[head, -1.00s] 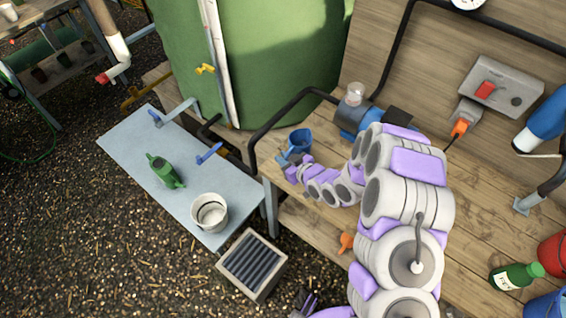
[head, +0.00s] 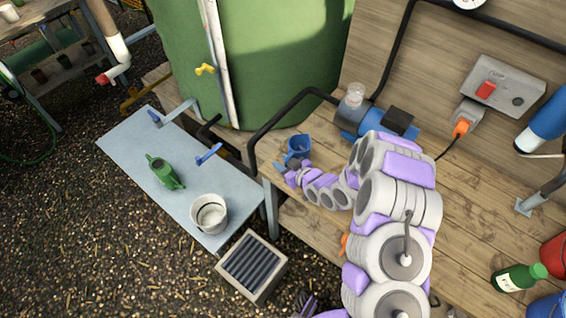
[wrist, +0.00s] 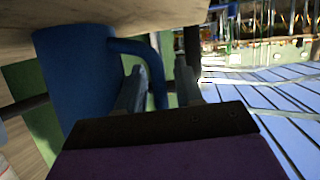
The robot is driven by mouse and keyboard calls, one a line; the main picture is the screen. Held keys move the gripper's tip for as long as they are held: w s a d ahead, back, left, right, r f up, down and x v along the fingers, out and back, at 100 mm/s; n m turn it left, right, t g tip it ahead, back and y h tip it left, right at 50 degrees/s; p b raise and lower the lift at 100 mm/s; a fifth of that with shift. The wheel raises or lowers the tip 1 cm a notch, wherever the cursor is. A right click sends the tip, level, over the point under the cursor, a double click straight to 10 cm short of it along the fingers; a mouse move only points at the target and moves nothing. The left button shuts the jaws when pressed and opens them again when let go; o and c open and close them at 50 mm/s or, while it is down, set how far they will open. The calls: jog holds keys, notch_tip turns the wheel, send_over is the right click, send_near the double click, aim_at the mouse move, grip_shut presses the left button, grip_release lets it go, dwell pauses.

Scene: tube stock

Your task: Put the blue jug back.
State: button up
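The blue jug (head: 298,146) is at the far left part of the wooden bench, just beyond my gripper (head: 288,168) in the head view. In the wrist view the jug's body (wrist: 75,80) fills the left side, its end close to or on the wood. Its handle (wrist: 155,75) loops out between the two fingers of my gripper (wrist: 160,72). The fingers stand apart, with a gap visible between the handle and the right finger. The jug looks slightly tilted in the head view; its exact contact with the bench is hard to see.
A blue pump (head: 365,118) with a clear cap stands behind on the bench (head: 470,200). A black pipe (head: 270,128) runs close to the jug.

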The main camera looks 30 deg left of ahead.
jog(key=shift+o, duration=0.4)
jog(key=shift+r, duration=0.1)
jog(key=p+v, duration=0.1)
jog(key=v, duration=1.1)
jog(key=shift+p, duration=0.3)
